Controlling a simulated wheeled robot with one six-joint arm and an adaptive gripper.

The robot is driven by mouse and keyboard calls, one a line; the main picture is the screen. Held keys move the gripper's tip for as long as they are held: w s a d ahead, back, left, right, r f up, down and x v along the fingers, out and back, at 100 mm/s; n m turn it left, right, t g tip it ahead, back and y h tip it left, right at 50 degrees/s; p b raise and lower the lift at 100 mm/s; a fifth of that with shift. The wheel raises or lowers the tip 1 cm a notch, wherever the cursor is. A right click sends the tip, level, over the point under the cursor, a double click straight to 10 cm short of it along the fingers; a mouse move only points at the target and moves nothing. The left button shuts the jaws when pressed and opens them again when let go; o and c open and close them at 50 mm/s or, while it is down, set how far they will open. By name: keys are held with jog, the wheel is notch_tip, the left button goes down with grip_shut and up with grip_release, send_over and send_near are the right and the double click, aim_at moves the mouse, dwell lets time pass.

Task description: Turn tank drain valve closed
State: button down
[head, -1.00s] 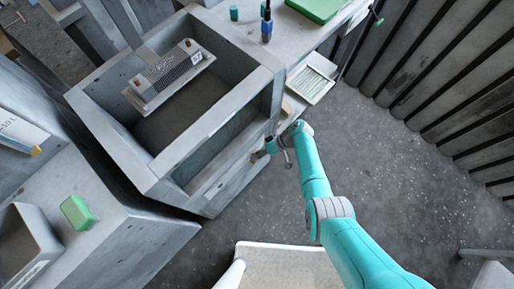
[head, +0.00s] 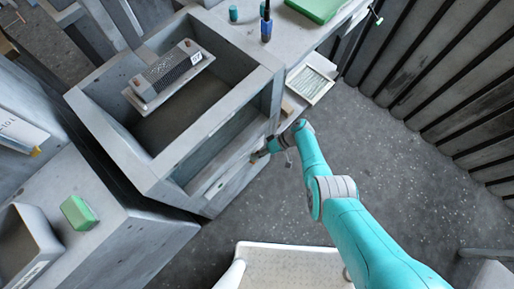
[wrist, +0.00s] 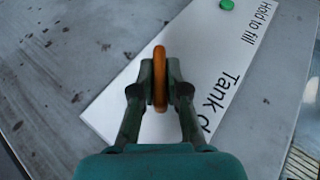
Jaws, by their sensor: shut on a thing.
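The tank drain valve shows in the wrist view as an orange handle (wrist: 159,80), seen nearly edge-on and standing upright in the picture. My gripper (wrist: 161,72) is shut on it, with one dark finger on each side. A white label plate (wrist: 215,75) lies behind it, with the words "Hold to fill" and "Tank d…"; the fingers and wrist hide the rest. In the head view my gripper (head: 258,156) is at the outer right face of the grey tank (head: 215,133), low down. The valve is too small and covered to make out there.
A green button (wrist: 227,4) sits on the label plate. A ribbed grey part (head: 172,73) lies over the tank. A white tray (head: 310,84) stands right of the tank, and a green block (head: 77,212) lies on the left bench. Open floor (head: 380,165) lies to the right.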

jog(key=c, duration=1.2)
grip_release()
jog(key=v, duration=1.2)
jog(key=shift+s, duration=0.1)
